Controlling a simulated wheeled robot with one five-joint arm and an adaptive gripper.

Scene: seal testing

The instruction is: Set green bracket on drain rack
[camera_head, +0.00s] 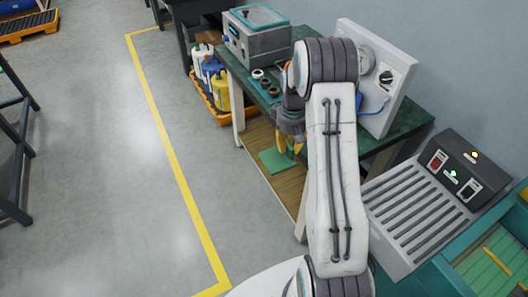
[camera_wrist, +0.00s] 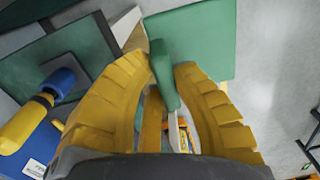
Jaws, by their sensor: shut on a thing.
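The green bracket (camera_head: 275,161) hangs from my gripper (camera_head: 290,145) in the head view, beside the near left edge of the green-topped bench and over its lower wooden shelf. In the wrist view the bracket shows as a flat green plate (camera_wrist: 205,40) with a thick green stem between the yellow fingers of my gripper (camera_wrist: 162,72). The gripper is shut on that stem. A grey slatted surface (camera_head: 410,215) at the right, with a control panel behind it, looks like the drain rack; my arm covers part of its left side.
The green bench (camera_head: 400,125) carries a grey tank (camera_head: 258,40), several dark rings (camera_head: 265,80) and an upright gauge panel (camera_head: 375,75). Bottles (camera_head: 210,75) stand in an orange tray left of it. A teal bin (camera_head: 440,275) is at lower right.

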